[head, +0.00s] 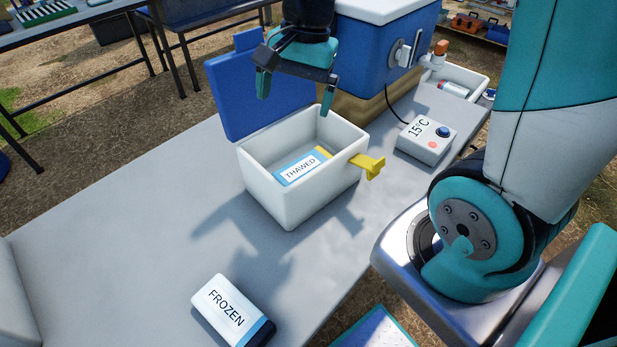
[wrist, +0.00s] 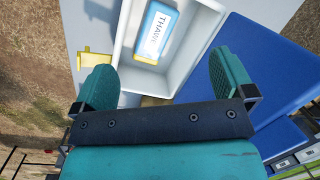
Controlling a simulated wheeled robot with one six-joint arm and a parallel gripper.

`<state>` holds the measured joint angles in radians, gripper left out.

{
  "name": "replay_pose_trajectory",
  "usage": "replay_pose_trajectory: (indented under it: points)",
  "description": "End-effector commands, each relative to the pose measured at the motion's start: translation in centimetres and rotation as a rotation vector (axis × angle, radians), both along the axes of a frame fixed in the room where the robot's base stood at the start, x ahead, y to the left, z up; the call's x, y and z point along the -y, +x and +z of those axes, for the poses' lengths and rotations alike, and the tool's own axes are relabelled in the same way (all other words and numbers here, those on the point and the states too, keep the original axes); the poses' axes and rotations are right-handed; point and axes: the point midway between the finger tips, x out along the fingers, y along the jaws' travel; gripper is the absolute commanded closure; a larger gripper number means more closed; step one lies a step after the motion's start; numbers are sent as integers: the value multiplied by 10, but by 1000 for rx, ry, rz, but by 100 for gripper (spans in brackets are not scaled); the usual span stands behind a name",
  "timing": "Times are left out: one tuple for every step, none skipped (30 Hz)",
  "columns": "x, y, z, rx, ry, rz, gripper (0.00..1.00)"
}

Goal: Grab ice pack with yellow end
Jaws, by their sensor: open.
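The ice pack with a yellow end (head: 301,168) lies flat inside a white open box (head: 290,205). Its label reads THAWED, and its other end is blue. In the wrist view the two teal fingers of my gripper (wrist: 162,85) stand wide apart, one on each side of the box opening.
A FROZEN pack with a dark blue end (head: 233,312) lies on the grey table (head: 120,235) in front. The box has a yellow handle (head: 369,165) and a raised blue lid (head: 255,90). A 15°C control unit (head: 426,138) and a blue cooler (head: 370,50) stand behind.

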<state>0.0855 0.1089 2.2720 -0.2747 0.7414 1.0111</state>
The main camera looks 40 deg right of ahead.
Motion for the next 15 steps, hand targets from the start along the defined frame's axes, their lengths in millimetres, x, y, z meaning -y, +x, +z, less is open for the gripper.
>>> replay_pose_trajectory:
  points:
    - [20,12,-21,-41,-13,-159,0]
    - [29,17,-27,-60,-19,-243,0]
    - [41,22,-34,-82,-27,-341,0]
    - [47,26,-38,-94,-33,-403,0]
    - [53,28,-42,-106,-37,-455,0]
    - [59,30,-46,-117,-42,-508,0]
    - [62,32,-49,-123,-45,-538,0]
    - [65,32,-52,-128,-46,-561,0]
    - [66,33,-57,-134,-48,-578,0]
    - [66,33,-62,-135,-48,-584,0]
    - [65,33,-67,-136,-48,-587,0]
    - [64,32,-75,-137,-49,-585,0]
    - [62,32,-82,-139,-49,-584,0]
    - [61,32,-88,-138,-49,-583,0]
    - [60,32,-98,-138,-49,-583,0]
